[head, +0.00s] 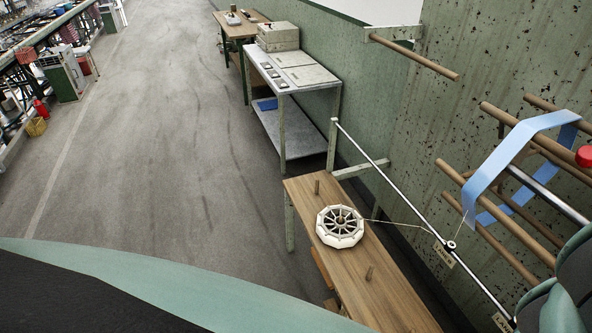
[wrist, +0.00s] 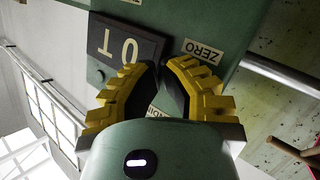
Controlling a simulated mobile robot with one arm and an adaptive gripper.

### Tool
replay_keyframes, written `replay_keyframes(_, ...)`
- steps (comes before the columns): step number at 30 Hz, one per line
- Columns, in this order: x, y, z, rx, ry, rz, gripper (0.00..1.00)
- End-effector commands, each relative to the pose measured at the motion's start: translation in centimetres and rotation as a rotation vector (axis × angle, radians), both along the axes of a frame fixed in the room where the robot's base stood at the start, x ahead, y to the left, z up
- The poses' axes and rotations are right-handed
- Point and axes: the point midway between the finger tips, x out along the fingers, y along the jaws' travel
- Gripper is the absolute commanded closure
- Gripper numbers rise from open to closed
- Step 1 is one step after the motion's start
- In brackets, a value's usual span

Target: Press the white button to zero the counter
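In the wrist view, the counter (wrist: 97,68) is a dark panel with large pale characters, a round 0 and one other digit that I cannot read surely. It sits on a green box (wrist: 232,25). A cream label reading ZERO (wrist: 203,50) is on the box to the panel's right. The white button is not visible; the fingers cover part of the box. The head view does not show counter or gripper.
A wooden bench (head: 385,290) with a white spoked reel (head: 340,226) stands beside the green wall. A metal rod (head: 380,171), wooden pegs (head: 480,197) and a blue band (head: 520,150) are near the wall. The floor (head: 150,150) at left is clear.

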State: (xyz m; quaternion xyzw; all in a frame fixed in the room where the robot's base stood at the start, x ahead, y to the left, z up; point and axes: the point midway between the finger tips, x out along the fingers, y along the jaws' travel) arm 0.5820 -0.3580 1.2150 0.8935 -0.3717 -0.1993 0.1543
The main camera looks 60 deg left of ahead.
Motion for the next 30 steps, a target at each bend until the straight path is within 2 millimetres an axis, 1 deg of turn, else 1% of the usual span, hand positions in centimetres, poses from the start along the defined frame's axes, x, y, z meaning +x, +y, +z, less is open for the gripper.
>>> replay_keyframes(10,-1.5,0.5,0.1,0.0,0.001,0.004,1.0)
replay_keyframes(20,-1.6,0.5,0.0,0.0,0.0,0.003,1.0)
replay_keyframes(23,-2.3,0.6,0.0,0.001,0.002,0.002,1.0)
replay_keyframes(30,-4.6,1.1,0.1,0.001,0.002,0.0,1.0)
